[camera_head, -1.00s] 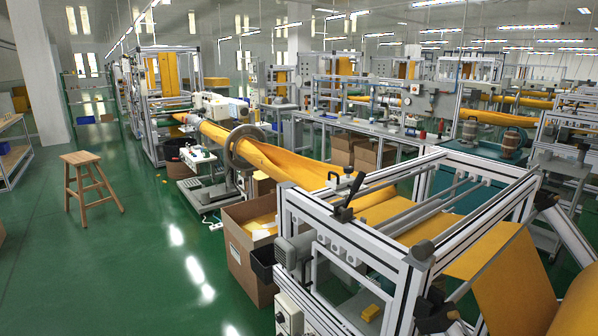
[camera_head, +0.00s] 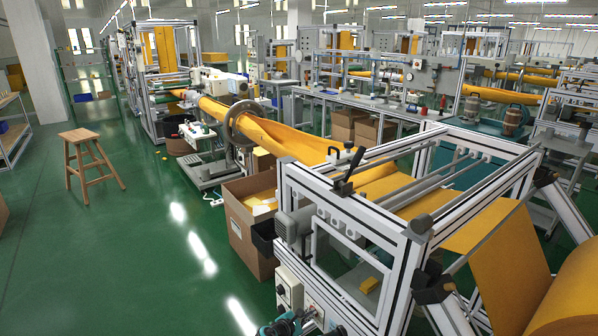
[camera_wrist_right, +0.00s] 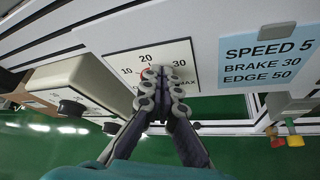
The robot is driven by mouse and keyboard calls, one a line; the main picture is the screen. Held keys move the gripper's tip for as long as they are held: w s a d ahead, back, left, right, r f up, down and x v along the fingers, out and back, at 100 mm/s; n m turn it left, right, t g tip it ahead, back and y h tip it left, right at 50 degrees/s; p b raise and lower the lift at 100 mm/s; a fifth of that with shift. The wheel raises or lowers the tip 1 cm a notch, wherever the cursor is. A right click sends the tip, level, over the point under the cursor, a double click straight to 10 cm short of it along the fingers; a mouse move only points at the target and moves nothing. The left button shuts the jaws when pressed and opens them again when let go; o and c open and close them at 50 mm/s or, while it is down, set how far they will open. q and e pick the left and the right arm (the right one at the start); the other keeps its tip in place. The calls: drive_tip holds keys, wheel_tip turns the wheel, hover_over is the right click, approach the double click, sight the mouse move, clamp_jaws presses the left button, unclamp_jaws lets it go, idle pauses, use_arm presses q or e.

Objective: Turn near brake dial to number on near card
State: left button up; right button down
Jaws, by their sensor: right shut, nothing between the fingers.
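The near card (camera_wrist_right: 268,55) is light blue and reads SPEED 5, BRAKE 30, EDGE 50 in the right wrist view. Left of it, a cream scale plate (camera_wrist_right: 117,58) shows 10, 20, 30 and MAX, with a bit of red near the 10. The near brake dial at the plate's middle is mostly hidden behind my fingers, so its pointer cannot be read. My right gripper (camera_wrist_right: 162,74) is shut with its fingertips in front of the dial; contact is unclear. It also shows at the bottom of the head view (camera_head: 303,316), by the near frame's panel. My left gripper is out of view.
The near machine frame (camera_head: 350,230) carries orange felt (camera_head: 510,265). Red and yellow fittings (camera_wrist_right: 293,139) are at right. A cardboard box (camera_head: 247,235) stands beside the frame.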

drive_tip(key=shift+s+d+f, duration=0.25)
drive_tip(key=shift+s+f, duration=0.15)
idle(0.4)
drive_tip(key=shift+s+d+r, duration=0.1)
drive_tip(key=shift+s+d, duration=0.05)
drive_tip(key=shift+s+r, duration=0.1)
drive_tip(key=shift+s+a, duration=0.9)
drive_tip(key=shift+a, duration=0.3)
drive_tip(key=shift+s+a, duration=0.9)
drive_tip(key=shift+a, duration=0.25)
drive_tip(key=shift+w+d+r, duration=0.2)
drive_tip(key=shift+w+d, duration=0.4)
drive_tip(key=shift+w, duration=0.3)
drive_tip(key=shift+w+d+r, duration=0.15)
drive_tip(key=shift+w+d, duration=0.45)
drive_tip(key=shift+w, duration=0.25)
drive_tip(key=shift+w+d+r, duration=0.2)
drive_tip(key=shift+w+d, duration=0.4)
drive_tip(key=shift+w, duration=0.3)
drive_tip(key=shift+f, duration=0.25)
